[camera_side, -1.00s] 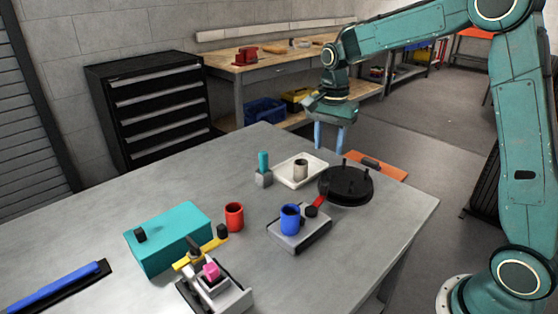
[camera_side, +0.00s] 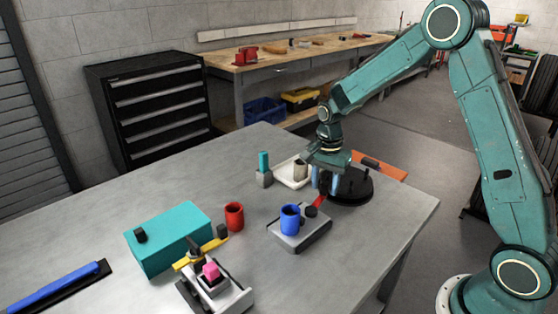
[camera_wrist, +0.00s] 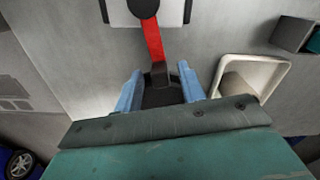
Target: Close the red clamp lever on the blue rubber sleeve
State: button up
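The blue rubber sleeve (camera_side: 290,219) stands upright on a grey clamp block (camera_side: 308,240). The red clamp lever (camera_side: 321,201) sticks out from the block's dark pivot (camera_side: 312,212) towards the black round plate. In the wrist view the red lever (camera_wrist: 153,40) runs from the pivot at the top edge down to a dark end (camera_wrist: 161,74). My gripper (camera_side: 325,183) is low over the lever's outer end. Its blue fingers (camera_wrist: 160,88) are apart, one on each side of the dark end, with gaps visible. The sleeve is out of the wrist view.
The black round plate (camera_side: 350,190) is right by my gripper. A white tray (camera_side: 287,181) with a grey cup, and a teal peg in a block (camera_side: 264,172), stand behind. A red cup (camera_side: 234,216), teal box (camera_side: 170,240) and pink-topped fixture (camera_side: 212,284) are left.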

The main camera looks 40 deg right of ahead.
jog(key=shift+f, duration=0.25)
jog(key=shift+c, duration=0.4)
grip_shut()
jog(key=shift+s, duration=0.1)
jog(key=shift+s+m, duration=0.35)
jog(key=shift+m, duration=0.45)
jog(key=shift+o, duration=0.4)
grip_release()
jog(key=shift+d, duration=0.1)
